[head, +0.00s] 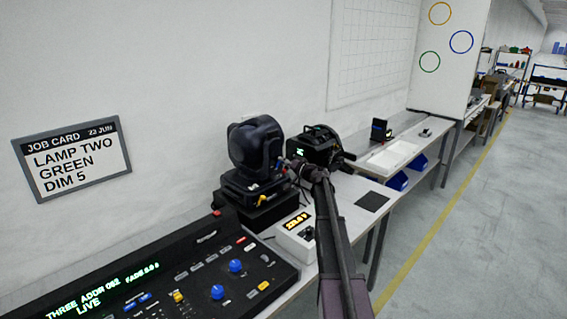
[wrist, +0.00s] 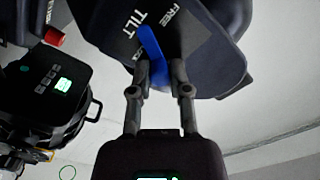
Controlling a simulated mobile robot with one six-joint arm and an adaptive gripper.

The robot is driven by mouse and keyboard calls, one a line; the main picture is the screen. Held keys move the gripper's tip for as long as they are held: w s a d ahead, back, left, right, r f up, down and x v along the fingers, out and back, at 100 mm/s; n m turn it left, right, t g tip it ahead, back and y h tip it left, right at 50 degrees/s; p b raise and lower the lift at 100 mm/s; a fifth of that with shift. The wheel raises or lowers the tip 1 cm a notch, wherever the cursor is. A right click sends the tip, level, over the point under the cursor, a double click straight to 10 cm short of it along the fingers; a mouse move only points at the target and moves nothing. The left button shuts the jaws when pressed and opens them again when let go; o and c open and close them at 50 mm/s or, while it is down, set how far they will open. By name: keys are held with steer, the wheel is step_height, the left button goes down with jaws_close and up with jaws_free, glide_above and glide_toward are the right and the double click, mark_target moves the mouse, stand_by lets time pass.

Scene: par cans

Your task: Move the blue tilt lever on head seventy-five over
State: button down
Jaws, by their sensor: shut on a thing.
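The dark moving-head light (head: 257,150) stands on its base on the bench in the head view. In the wrist view its rounded side (wrist: 205,60) fills the top, with white words TILT and FREE and another word partly hidden. The blue tilt lever (wrist: 151,42) sits on that side, its upper end between TILT and FREE. My gripper (wrist: 157,76) is shut on the lower part of the lever, one finger on each side. In the head view my gripper (head: 299,165) is at the light's right side; the lever is too small to see there.
A black fixture with a green display (head: 318,148) stands close behind my gripper. A control desk (head: 190,265) is in front, and a white box with an amber display (head: 298,228) is beside the light. A job card (head: 72,158) hangs on the wall. Floor at right is clear.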

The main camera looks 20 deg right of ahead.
steer(key=c, duration=0.6)
jaws_free()
steer(key=v, duration=1.2)
